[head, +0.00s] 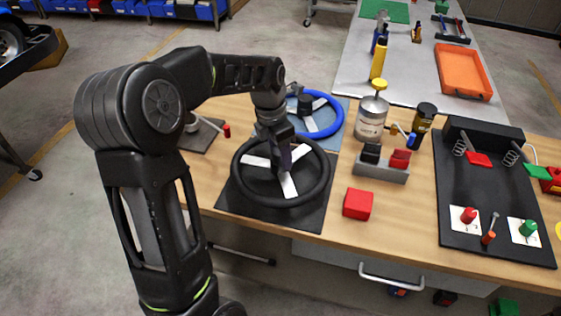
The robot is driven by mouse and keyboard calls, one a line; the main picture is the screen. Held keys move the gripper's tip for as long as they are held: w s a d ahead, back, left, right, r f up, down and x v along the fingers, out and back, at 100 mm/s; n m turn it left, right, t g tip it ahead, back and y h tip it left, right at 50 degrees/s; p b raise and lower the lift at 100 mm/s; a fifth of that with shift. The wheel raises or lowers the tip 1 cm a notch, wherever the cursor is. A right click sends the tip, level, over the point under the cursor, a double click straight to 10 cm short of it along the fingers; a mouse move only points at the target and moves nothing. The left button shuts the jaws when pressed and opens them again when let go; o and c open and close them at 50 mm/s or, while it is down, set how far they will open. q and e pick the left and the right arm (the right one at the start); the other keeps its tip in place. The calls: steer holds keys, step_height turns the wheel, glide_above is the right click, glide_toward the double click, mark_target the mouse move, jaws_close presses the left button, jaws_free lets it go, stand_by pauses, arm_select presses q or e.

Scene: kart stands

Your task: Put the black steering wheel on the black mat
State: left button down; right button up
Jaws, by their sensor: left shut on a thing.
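The black steering wheel (328,178) has a black rim and pale spokes. It is over the black mat (233,204) at the front left of the wooden table, lying roughly flat. I cannot tell whether it touches the mat or is held slightly above it. My left gripper (281,163) comes down from above at the wheel's centre and is shut on it; the fingertips are partly hidden. My right gripper is not in view.
A blue steering wheel (333,124) lies on a blue-grey mat behind. A red block (357,204) and a grey holder (381,173) stand to the right. A silver can (371,120) and a black board (455,200) are further right.

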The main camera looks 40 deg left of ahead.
arm_select(q)
steer(key=shift+f, duration=1.8)
steer(key=c, duration=0.7)
jaws_free()
steer(key=shift+f, duration=0.15)
steer(key=r, duration=0.4)
steer(key=s+r, duration=0.1)
steer(key=r, duration=0.7)
steer(key=shift+s+a+r+b, duration=0.1)
steer(key=shift+s+a+b, duration=0.2)
steer(key=shift+s+a, duration=0.05)
